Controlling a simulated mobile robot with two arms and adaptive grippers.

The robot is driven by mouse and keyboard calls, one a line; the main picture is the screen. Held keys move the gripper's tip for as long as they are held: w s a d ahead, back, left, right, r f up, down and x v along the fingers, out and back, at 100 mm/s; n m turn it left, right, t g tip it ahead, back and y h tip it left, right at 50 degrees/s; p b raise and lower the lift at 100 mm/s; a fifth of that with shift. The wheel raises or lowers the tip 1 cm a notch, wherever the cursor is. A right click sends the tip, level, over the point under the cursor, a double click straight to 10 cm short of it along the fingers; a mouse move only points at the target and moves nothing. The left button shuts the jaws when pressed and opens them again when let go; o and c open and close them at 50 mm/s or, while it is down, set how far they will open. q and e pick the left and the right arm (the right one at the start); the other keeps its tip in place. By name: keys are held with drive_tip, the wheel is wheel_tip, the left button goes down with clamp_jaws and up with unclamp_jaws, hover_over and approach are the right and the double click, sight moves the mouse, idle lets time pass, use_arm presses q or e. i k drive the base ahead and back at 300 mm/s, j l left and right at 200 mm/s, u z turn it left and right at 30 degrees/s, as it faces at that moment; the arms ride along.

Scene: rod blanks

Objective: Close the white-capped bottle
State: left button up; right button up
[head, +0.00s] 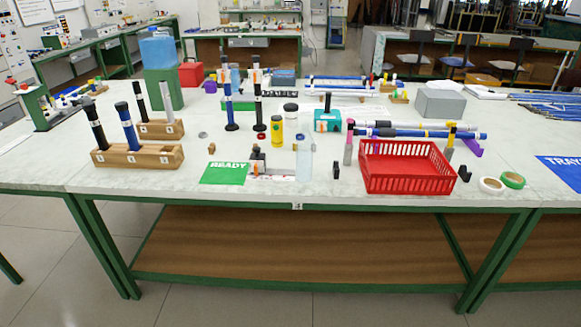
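A pale, translucent bottle (304,162) stands upright near the front middle of the white-topped table; I cannot tell whether a cap is on it. A small pale piece (295,146) is just left of it, too small to identify. Behind it, a short bottle or jar with a white top and dark band (291,110) stands upright. A yellow bottle (276,132) stands to its front left. I cannot tell for certain which is the white-capped bottle. Neither gripper shows in the head view.
A red basket (405,188) stands at the front right, with tape rolls (512,180) beside it. A green READY card (225,173) lies left of the translucent bottle. A wooden rack (152,161) holds rods at the left. The tabletop between rack and card is clear.

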sight(304, 143)
drive_tip(key=i+j+z, duration=0.15)
drive_tip(key=j+z, duration=0.15)
drive_tip(key=z, duration=0.2)
drive_tip(key=i+j+z, duration=0.1)
drive_tip(key=j+z, duration=0.6)
drive_tip(key=z, duration=0.25)
drive_tip(key=j, duration=0.6)
drive_tip(key=j+z, duration=0.15)
drive_tip(key=j, duration=0.45)
drive_tip(key=k+j, duration=0.1)
drive_tip(key=j, duration=0.45)
drive_tip(key=k+j+z, duration=0.15)
drive_tip(key=j, duration=0.45)
drive_tip(key=i, duration=0.05)
